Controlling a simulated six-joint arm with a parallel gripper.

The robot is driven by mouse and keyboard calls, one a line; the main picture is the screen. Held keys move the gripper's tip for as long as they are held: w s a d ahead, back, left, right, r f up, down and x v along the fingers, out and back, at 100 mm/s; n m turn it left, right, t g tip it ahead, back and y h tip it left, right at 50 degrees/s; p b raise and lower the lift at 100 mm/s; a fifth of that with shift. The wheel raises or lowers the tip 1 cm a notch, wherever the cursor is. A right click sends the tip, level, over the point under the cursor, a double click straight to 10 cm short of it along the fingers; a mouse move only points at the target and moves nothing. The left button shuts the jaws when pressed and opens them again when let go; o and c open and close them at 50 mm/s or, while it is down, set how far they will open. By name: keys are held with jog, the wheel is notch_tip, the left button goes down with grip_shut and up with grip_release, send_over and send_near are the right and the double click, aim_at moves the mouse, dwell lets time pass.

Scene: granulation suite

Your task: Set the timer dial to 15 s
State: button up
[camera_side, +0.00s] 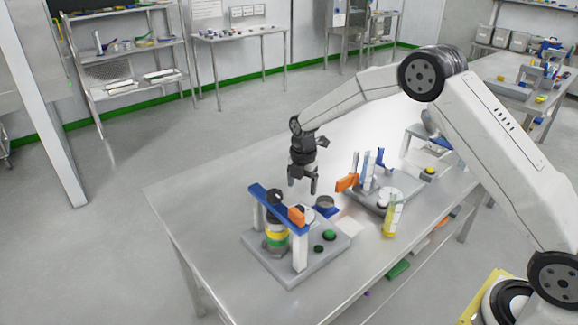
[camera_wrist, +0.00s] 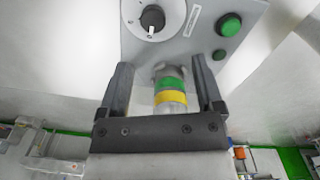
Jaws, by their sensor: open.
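The timer dial (camera_wrist: 153,18) shows at the top of the wrist view. It is a black knob on a round white face, on a grey panel. A white pointer mark runs towards the bottom of the picture; the scale around it is too small to read. My gripper (camera_wrist: 161,66) is open, its two fingers spread and apart from the knob. In the side view my gripper (camera_side: 303,188) hangs above the table behind the press-like station (camera_side: 290,268), pointing down with nothing between its fingers. The dial is largely hidden there behind the station's bar and orange block.
A blue crossbar (camera_side: 277,208) on white posts stands over a yellow-and-green banded cylinder (camera_side: 275,240). A large green button (camera_wrist: 229,24) and a smaller one (camera_wrist: 219,55) sit beside the dial. A second station (camera_side: 385,188) and a yellow bottle (camera_side: 392,218) stand to the right.

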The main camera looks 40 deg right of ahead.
aim_at(299, 208)
jog(key=shift+w+d+f+n, duration=0.1)
jog(key=shift+w+f+n, duration=0.45)
jog(key=shift+n, duration=0.25)
jog(key=shift+f, duration=0.1)
jog(key=shift+f, duration=3.75)
grip_shut()
